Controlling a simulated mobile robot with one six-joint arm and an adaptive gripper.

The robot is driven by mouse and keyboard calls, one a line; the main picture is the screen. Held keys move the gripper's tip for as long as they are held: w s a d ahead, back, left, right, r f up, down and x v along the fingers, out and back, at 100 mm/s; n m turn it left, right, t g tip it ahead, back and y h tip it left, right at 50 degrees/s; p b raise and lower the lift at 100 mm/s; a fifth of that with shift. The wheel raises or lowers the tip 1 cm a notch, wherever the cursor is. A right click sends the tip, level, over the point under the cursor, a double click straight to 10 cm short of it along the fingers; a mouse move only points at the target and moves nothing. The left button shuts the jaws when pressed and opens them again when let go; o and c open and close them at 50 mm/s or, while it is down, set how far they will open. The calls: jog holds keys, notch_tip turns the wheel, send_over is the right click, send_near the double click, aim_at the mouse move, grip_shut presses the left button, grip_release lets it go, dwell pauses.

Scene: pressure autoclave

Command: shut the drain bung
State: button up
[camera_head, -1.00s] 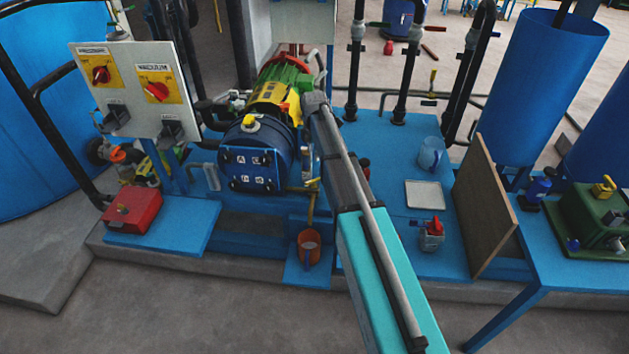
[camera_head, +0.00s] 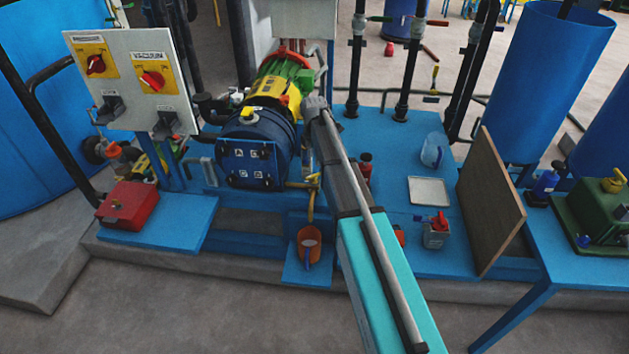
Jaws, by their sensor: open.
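A blue pump housing (camera_head: 254,155) with a bolted front plate stands left of centre, with a yellow and green motor (camera_head: 283,88) behind it. A yellow drain pipe (camera_head: 311,205) comes off low at its right side and points down toward an orange cup (camera_head: 309,243). A yellow fitting (camera_head: 302,184) sits at the top of this pipe. I cannot make out the bung itself or whether it is open. My arm reaches up from the bottom right, and its grey far joint is right beside the housing. My gripper cannot be made out; the arm hides the area beside the pipe.
A switch panel (camera_head: 133,82) and red box (camera_head: 128,204) stand left. Right of my arm are a blue jug (camera_head: 433,150), a white tray (camera_head: 430,191), a red-topped can (camera_head: 436,231) and a leaning brown board (camera_head: 492,203). The floor in front is clear.

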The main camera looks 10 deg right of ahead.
aim_at(314, 175)
jog(key=shift+f+b, duration=4.1)
jog(key=shift+f, duration=0.35)
grip_shut()
